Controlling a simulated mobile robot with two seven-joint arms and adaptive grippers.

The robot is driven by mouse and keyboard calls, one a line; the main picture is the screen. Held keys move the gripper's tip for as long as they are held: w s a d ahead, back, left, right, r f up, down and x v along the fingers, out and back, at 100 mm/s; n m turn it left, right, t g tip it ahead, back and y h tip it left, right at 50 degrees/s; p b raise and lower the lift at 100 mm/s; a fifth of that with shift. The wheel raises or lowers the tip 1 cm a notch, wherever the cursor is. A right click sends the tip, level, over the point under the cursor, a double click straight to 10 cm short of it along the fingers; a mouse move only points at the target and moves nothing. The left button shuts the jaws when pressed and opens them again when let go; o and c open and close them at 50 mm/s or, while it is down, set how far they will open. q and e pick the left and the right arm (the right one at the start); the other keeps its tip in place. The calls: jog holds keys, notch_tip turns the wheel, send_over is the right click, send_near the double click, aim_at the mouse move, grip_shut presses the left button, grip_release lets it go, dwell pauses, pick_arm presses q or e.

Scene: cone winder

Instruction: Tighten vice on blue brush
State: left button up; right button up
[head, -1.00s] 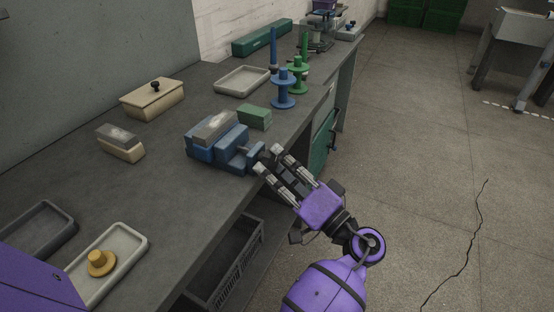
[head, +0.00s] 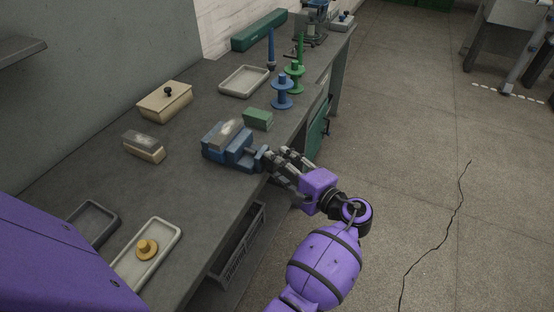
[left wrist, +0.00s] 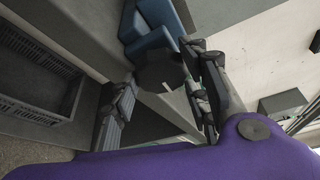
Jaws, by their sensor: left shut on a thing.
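The blue vice (head: 247,157) stands at the bench's front edge. A block with a grey top (head: 226,131), apparently the blue brush, sits in its jaws; its blue sides are hard to tell from the vice. My left gripper (head: 274,164) is at the vice's front end, shut on the dark vice handle. In the left wrist view the dark round handle (left wrist: 160,74) sits between the two fingers, with the blue vice body (left wrist: 150,35) beyond. The fingers hide part of the handle in the head view. My right gripper is not in view.
A green block (head: 258,119) lies just behind the vice, with blue (head: 282,97) and green spools beyond. A beige brush (head: 144,146), lidded box (head: 165,101) and trays (head: 147,262) stand on the bench. A dark crate (head: 240,245) is below.

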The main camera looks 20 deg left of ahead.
pick_arm(q)
jog(key=m+g+p, duration=0.2)
jog(key=m+p, duration=0.1)
jog(key=m+g+h+p, duration=0.1)
jog(key=m+g+p, duration=0.1)
jog(key=m+p, duration=0.1)
jog(key=shift+w+r+m+h, duration=0.15)
jog(key=shift+m+h, duration=0.15)
jog(key=shift+m, duration=0.4)
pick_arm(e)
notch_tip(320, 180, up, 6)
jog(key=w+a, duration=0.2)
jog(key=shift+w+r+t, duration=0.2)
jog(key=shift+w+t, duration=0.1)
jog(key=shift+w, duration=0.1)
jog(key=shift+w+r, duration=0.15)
pick_arm(q)
jog(key=o, duration=1.1)
jog(key=shift+o, duration=0.2)
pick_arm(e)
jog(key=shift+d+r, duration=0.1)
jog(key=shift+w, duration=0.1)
pick_arm(q)
jog(key=v, duration=1.2)
